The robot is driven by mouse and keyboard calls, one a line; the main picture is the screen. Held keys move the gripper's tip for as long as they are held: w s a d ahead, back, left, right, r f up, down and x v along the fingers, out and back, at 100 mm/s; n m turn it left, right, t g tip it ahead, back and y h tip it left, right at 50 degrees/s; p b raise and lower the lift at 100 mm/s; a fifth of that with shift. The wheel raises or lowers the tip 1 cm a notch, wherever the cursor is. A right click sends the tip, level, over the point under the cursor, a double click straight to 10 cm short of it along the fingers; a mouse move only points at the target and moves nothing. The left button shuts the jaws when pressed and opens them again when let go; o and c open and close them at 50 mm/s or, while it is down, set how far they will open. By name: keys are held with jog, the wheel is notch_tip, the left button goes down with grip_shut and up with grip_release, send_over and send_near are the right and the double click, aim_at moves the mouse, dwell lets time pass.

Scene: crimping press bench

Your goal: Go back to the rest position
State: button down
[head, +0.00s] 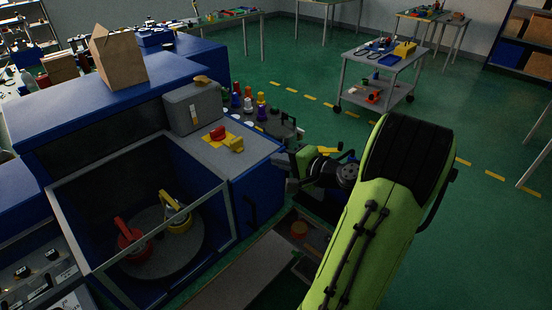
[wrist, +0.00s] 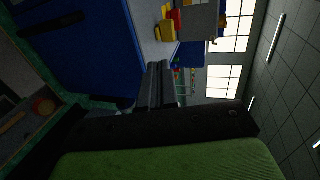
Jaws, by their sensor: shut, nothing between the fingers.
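My gripper (head: 290,170) is at the end of my green arm, right of the blue press bench (head: 260,165) and close to its right side. In the wrist view my gripper's fingers (wrist: 158,75) are together, with nothing seen between them. The blue side of the bench (wrist: 95,45) fills the upper left of that view. The gap between fingertips and bench is hard to judge.
A framed press chamber (head: 160,235) holds red and yellow parts on a round plate. Red and yellow pieces (head: 225,138) lie on the bench top. A cardboard box (head: 117,58) stands behind. A trolley (head: 380,75) stands at the back right. Green floor is open between.

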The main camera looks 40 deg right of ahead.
dwell(0.4)
jog(key=a+n+g+y, duration=0.2)
jog(key=a+n+g, duration=0.7)
jog(key=a, duration=1.2)
jog(key=s+a+r+n+h, duration=0.1)
jog(key=s+a+n, duration=0.1)
jog(key=s+n, duration=0.2)
jog(key=s+a+r+n+h, duration=0.1)
jog(key=s+a+r+n, duration=0.1)
jog(key=s, duration=0.9)
jog(key=a+n, duration=0.1)
jog(key=n, duration=0.1)
jog(key=shift+a+n+h, duration=0.2)
jog(key=shift+n+h, duration=0.1)
jog(key=c, duration=1.8)
grip_release()
